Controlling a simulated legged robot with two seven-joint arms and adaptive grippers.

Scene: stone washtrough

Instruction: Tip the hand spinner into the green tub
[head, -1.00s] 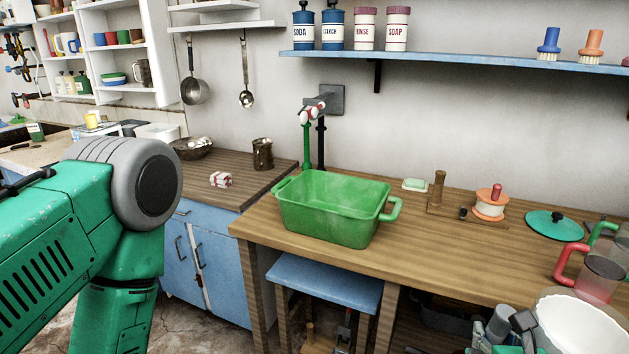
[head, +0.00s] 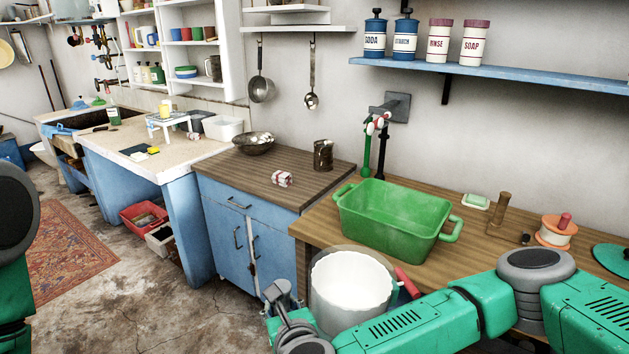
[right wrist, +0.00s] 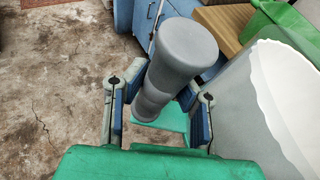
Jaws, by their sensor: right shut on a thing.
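The hand spinner (head: 338,309) is a clear grey drum with white, wavy-edged stuff inside. It is held roughly upright in front of the counter, nearer to me than the tub and to its lower left. Its grey handle (right wrist: 172,72) stands between the blue-padded fingers of my right gripper (right wrist: 158,112), which is shut on it. In the head view the right gripper (head: 287,312) is at the drum's left side. The green tub (head: 392,232) stands on the wooden counter and looks empty. My left gripper is out of view.
A red handle-like piece (head: 407,284) shows just right of the drum; I cannot tell what it belongs to. Behind the tub are a tap (head: 375,124) and a soap dish (head: 476,201). A striped bundle (head: 281,178) lies on the blue cabinet. Floor left of the drum is clear.

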